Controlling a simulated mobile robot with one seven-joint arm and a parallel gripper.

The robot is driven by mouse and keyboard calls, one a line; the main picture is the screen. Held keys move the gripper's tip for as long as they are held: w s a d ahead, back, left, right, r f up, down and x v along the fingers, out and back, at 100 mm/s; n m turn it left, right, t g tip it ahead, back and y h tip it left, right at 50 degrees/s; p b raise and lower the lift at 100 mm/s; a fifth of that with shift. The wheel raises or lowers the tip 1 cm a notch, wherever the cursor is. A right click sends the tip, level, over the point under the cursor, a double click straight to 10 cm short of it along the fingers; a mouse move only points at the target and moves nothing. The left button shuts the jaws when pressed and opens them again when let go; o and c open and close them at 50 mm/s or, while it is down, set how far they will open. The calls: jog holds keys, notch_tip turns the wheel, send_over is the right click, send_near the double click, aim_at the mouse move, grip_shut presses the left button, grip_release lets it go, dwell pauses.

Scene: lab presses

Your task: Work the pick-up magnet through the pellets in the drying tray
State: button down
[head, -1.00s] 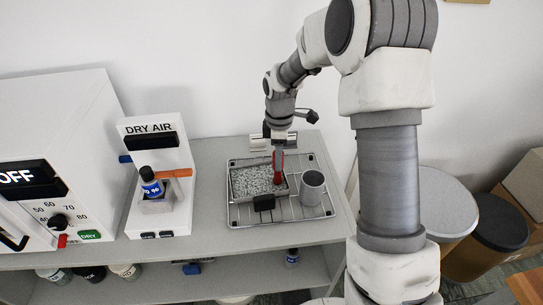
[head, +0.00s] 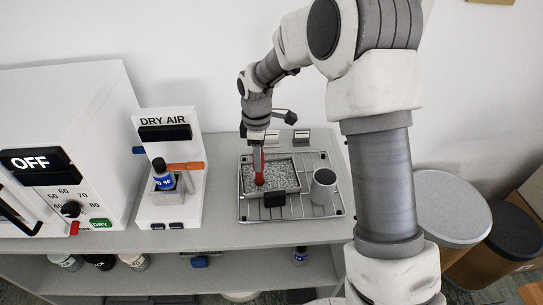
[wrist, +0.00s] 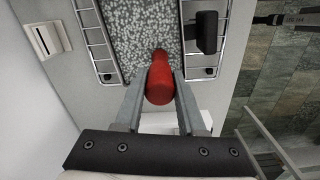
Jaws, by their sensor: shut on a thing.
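The drying tray (head: 297,178) is a shallow metal tray of speckled grey pellets (head: 282,175) on a wire rack. My gripper (head: 259,160) is above the tray's left part and shut on the pick-up magnet (head: 259,179), a red handle pointing down. In the wrist view the red magnet (wrist: 160,86) sits between the two grey fingers (wrist: 161,95), with its far end at the pellets (wrist: 148,28). Whether its tip is in the pellets or just above them, I cannot tell.
A grey cup (head: 323,188) stands on the wire rack (head: 335,211) right of the tray. A black block (head: 275,199) is at the tray's front edge. The DRY AIR unit (head: 167,133) and the white oven (head: 60,110), reading OFF, stand to the left.

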jog(key=shift+s+a, duration=0.1)
jog(key=shift+a, duration=1.05)
jog(key=shift+d, duration=0.1)
jog(key=w+d+p, duration=0.2)
jog(key=w+d, duration=0.3)
jog(key=d, duration=0.5)
jog(key=shift+d, duration=0.25)
jog(key=s+a, duration=0.1)
jog(key=a, duration=1)
jog(key=shift+d, duration=0.1)
